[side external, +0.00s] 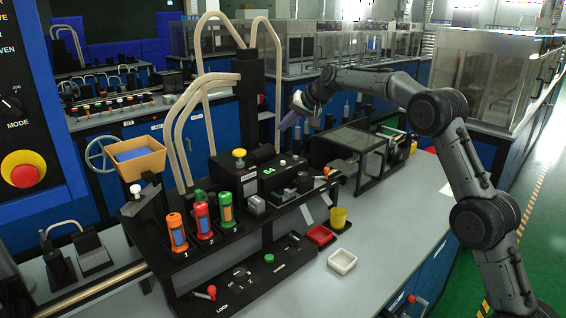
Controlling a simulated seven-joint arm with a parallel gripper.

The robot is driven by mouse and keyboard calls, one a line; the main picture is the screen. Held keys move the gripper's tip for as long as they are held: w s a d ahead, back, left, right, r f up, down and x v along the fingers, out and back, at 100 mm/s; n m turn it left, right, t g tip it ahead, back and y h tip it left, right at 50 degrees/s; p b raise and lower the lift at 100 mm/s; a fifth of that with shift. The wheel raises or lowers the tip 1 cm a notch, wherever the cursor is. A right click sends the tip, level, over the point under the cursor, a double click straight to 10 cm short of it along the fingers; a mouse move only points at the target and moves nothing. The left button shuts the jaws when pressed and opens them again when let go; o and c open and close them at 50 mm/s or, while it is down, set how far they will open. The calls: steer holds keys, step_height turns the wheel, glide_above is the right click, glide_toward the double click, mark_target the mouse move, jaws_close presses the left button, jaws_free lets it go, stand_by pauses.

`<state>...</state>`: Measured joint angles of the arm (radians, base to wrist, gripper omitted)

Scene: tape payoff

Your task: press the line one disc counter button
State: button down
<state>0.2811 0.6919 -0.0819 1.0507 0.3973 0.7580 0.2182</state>
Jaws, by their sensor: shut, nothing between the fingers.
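My gripper (290,119) is at the end of the arm in the upper middle of the side external view. It is shut and empty, its fingers angled down to the left, in the air above the back of the black station. A green button (269,258) is on the front panel. Labels are too small to tell which button is the line one disc counter button. The gripper appears apart from all of these.
Orange (176,231), red (202,217) and green (226,208) canisters stand at the front left. A yellow-topped knob (239,154) and tall beige hoses (187,125) rise behind.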

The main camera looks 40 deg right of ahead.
glide_above(285, 166)
steer(key=shift+s+f, duration=0.15)
steer(key=shift+f, duration=4.1)
steer(key=shift+a+f, duration=0.1)
steer(key=shift+f, duration=0.3)
steer(key=shift+f, duration=0.55)
steer(key=shift+r, duration=0.95)
step_height(285, 166, up, 5)
